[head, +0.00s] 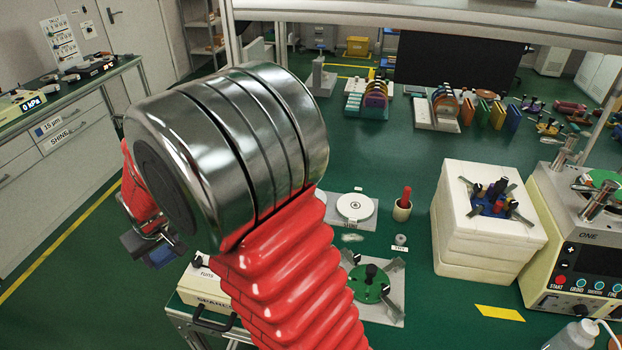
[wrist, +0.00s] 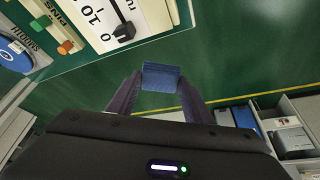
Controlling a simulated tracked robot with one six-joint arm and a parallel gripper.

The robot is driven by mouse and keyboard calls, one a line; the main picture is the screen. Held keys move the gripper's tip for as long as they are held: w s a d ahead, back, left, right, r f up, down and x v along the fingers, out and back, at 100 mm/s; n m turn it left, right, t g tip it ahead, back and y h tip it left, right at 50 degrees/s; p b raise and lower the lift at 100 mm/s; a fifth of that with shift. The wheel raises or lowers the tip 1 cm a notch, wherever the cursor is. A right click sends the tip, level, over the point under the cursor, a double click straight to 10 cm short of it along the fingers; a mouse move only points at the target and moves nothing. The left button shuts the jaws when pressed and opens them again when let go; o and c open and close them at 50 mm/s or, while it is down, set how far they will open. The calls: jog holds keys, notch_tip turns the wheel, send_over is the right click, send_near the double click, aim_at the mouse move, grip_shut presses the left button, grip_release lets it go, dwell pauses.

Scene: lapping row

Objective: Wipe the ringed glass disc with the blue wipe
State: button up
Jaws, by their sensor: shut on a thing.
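In the wrist view my gripper (wrist: 160,84) is shut on the blue wipe (wrist: 161,76), a small folded blue pad held between the two fingertips. The wipe is in the air, with green floor behind it. In the head view my own arm covers much of the middle, and my gripper (head: 152,246) shows only in part at its left. A pale round disc with a dark ring mark (head: 355,206) lies on a grey plate on the green bench, right of my arm. I cannot tell from its look whether it is glass. My gripper is well apart from it.
A green disc (head: 369,283) with a black knob sits in a fixture close to my arm. A small cup (head: 402,210) with a red handle stands right of the pale disc. A white foam block (head: 482,232) and a machine (head: 577,250) stand further right.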

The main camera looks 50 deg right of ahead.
jog(key=w+d+n+y, duration=0.1)
jog(key=d+n+y, duration=0.4)
jog(key=d, duration=1.9)
jog(key=s+d+n+g, duration=0.1)
jog(key=s+d+n, duration=0.4)
jog(key=d, duration=0.5)
jog(key=s+d+n+g, duration=0.2)
jog(key=s+d+n, duration=0.2)
jog(key=d, duration=0.7)
jog(key=shift+s+d+n+h, duration=0.25)
jog(key=shift+s+n+h, duration=0.15)
jog(key=shift+s, duration=0.05)
jog(key=shift+f, duration=0.15)
